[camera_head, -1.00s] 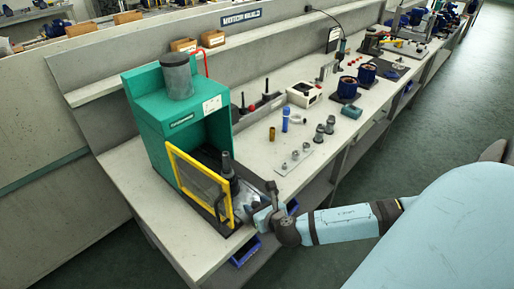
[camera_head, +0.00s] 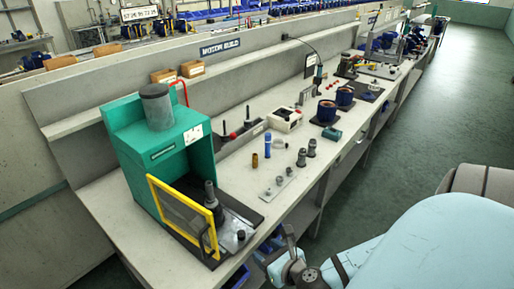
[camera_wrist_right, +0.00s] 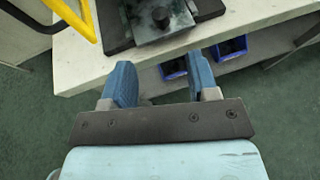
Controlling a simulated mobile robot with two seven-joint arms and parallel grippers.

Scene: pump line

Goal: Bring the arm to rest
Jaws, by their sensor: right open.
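My right arm (camera_head: 370,262) comes in from the lower right in the head view, in front of the bench edge. In the right wrist view my right gripper (camera_wrist_right: 165,82) has its two blue fingers apart with nothing between them. It is near the front edge of the bench, by the press base. In the head view the fingers are hard to make out. My left gripper is not in view.
A green press (camera_head: 158,150) with an open yellow-framed guard (camera_head: 181,222) stands on the bench (camera_head: 110,203). Its dark base (camera_wrist_right: 117,32) is close to my right gripper. Blue bins (camera_wrist_right: 232,46) sit below the bench top. The floor (camera_head: 400,140) at right is clear.

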